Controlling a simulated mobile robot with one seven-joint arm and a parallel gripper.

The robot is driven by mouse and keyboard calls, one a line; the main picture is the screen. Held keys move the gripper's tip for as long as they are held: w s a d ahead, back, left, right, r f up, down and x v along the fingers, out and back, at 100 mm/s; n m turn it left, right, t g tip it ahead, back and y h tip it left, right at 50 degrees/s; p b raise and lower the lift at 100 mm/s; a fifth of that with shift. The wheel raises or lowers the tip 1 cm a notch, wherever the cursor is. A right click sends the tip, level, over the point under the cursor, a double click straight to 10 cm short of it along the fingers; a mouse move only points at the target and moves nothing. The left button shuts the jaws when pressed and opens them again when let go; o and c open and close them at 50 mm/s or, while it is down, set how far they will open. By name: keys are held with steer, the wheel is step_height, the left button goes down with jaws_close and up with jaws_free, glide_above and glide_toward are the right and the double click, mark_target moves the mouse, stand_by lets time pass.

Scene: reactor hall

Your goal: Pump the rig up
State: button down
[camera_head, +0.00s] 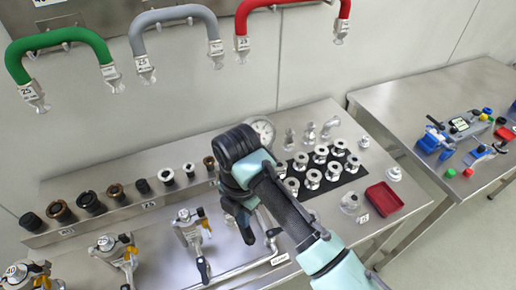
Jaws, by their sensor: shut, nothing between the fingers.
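The rig is a steel bench top (335,118) with a round dial gauge (263,128) at its back. Several metal valves with handles line the front left, one of them a valve (187,226) just left of my gripper. A metal pipe (243,268) runs along the front. My gripper (245,226) points down over the middle of the bench, shut and empty. My wrist and forearm hide part of the bench. I cannot make out a pump handle for certain, nor whether the fingertips touch anything. The gauge reading is too small to tell.
Green (58,38), grey (170,17) and red (290,5) hoses hang on the wall. A raised rack (150,207) holds several fittings. Metal fittings stand on a black mat (345,181) beside a red tray (384,199). A second table (420,100) stands right.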

steer(key=shift+f+b, duration=1.8)
steer(key=shift+f, duration=0.95)
step_height(320, 180, up, 6)
steer(key=p, duration=0.5)
steer(key=shift+r, duration=0.15)
